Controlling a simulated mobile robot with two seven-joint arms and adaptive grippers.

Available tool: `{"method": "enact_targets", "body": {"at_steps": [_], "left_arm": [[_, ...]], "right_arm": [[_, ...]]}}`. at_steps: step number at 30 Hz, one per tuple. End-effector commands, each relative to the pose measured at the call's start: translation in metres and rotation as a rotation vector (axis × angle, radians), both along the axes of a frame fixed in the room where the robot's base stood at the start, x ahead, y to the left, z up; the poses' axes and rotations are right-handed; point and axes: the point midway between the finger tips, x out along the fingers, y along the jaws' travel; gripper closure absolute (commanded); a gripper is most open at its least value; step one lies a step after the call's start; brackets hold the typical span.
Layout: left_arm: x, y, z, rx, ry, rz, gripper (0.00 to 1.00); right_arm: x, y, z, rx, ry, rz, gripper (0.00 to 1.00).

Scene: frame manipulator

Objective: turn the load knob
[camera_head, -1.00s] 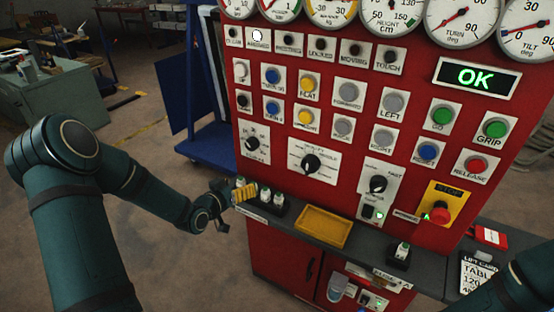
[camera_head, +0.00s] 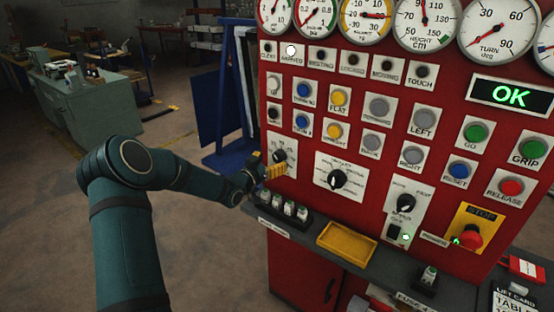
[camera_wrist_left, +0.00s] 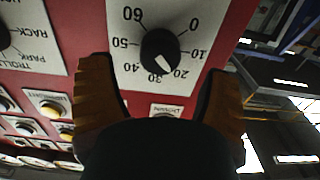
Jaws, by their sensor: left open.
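The load knob (camera_head: 279,155) is a black knob on a white plate at the left of the red panel. In the left wrist view the knob (camera_wrist_left: 159,48) sits on a dial marked from 0 to 60, its white pointer between 20 and 30. My left gripper (camera_head: 273,171) is at this plate, its yellow fingers just below the knob and partly covering the plate. In the left wrist view its two fingers are spread, one on each side of the knob, with gaps to it. Contact does not show. My right gripper is not in view.
A larger black selector knob (camera_head: 337,179) and a third knob (camera_head: 405,203) are to the right on the panel. Several small green-and-white items stand in a black holder (camera_head: 271,209) on the ledge below, beside a yellow tray (camera_head: 346,243). A red stop button (camera_head: 470,237) is further right.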

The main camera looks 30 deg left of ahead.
Motion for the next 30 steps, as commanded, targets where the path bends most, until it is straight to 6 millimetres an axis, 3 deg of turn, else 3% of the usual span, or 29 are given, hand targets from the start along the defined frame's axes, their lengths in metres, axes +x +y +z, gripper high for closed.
{"method": "enact_targets", "body": {"at_steps": [7,18,20,24,30], "left_arm": [[0.028,-0.002,0.000,-0.001,-0.001,0.000,0.22],[0.032,-0.003,0.000,-0.001,0.001,0.000,0.22],[0.032,-0.003,0.000,-0.001,0.001,0.000,0.39],[0.032,-0.003,0.000,-0.001,0.001,0.000,0.88],[0.032,-0.003,0.000,-0.001,0.001,0.000,0.92]], "right_arm": [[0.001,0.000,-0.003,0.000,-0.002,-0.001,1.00],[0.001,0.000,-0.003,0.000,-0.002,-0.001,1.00],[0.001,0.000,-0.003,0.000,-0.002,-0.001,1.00],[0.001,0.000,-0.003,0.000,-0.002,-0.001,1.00],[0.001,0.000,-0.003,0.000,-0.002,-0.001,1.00]]}}
